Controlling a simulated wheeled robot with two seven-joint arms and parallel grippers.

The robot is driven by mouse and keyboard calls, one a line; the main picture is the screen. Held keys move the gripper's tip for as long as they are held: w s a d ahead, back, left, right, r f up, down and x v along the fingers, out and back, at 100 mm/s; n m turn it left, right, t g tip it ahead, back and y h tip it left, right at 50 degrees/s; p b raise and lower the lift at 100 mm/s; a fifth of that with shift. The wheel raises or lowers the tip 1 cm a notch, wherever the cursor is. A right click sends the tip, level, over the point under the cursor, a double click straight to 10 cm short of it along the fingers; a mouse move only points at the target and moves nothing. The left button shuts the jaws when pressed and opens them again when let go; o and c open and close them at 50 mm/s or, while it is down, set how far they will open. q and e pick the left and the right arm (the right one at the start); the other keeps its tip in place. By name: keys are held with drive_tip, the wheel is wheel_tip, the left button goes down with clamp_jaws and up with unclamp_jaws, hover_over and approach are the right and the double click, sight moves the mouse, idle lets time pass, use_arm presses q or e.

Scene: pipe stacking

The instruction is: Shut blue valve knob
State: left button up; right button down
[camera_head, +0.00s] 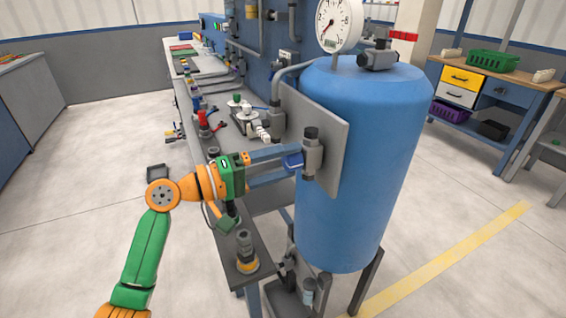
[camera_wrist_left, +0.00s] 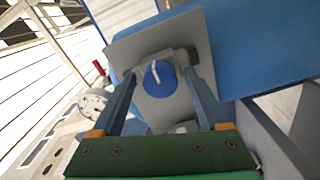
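The blue valve knob (camera_head: 293,161) sits on a grey valve body (camera_head: 312,158) fixed to a grey plate (camera_head: 332,123) on the blue tank's side. In the left wrist view the round knob (camera_wrist_left: 158,79) faces the camera and carries a white line, slightly tilted from upright in the picture. My left gripper (camera_head: 287,161) is open, with one finger on each side of the knob. In the left wrist view small gaps show between its fingers (camera_wrist_left: 160,73) and the knob; contact is not visible. My right gripper is not in view.
The large blue tank (camera_head: 375,150) stands beside my left gripper, with a dial gauge (camera_head: 339,25) on top. A long bench (camera_head: 205,110) with several valves and fittings runs behind. A dark-topped stand (camera_head: 245,265) is below my left arm. Open floor lies at left.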

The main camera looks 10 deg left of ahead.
use_arm(q)
drive_tip(key=shift+s+a+f, duration=0.1)
drive_tip(key=shift+s+a, duration=0.1)
drive_tip(key=shift+a, duration=0.1)
drive_tip(key=b+v, duration=0.2)
drive_tip(key=v, duration=0.4)
drive_tip(key=shift+s+a, duration=0.15)
